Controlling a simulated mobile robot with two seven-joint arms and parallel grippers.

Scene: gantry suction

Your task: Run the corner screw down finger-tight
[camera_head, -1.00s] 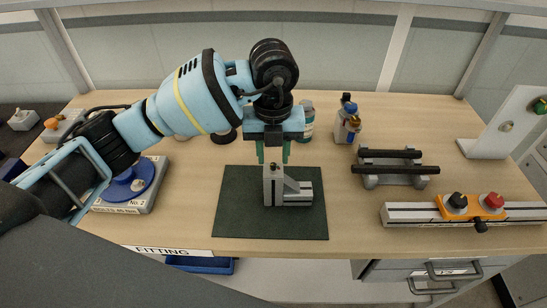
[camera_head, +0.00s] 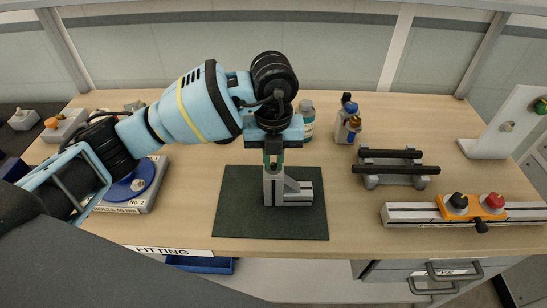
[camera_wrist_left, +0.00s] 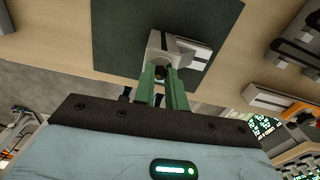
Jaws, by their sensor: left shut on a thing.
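A grey corner bracket (camera_head: 290,193) stands on a dark green mat (camera_head: 235,215), with an upright post on its left and a foot pointing right. It also shows in the wrist view (camera_wrist_left: 190,52). My left gripper (camera_head: 273,160) is right over the top of the post, pointing down. Its green fingers are shut on the small dark corner screw (camera_wrist_left: 159,73), which shows between the fingertips in the wrist view. The fingers mostly hide the screw in the head view, so I cannot tell how deep it sits. My right gripper is not in view.
Small bottles (camera_head: 307,118) stand behind the mat. A grey stand with black bars (camera_head: 395,168) and a rail with an orange block (camera_head: 472,207) are at right. A blue-disc box (camera_head: 130,190) is at left. The mat is clear around the bracket.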

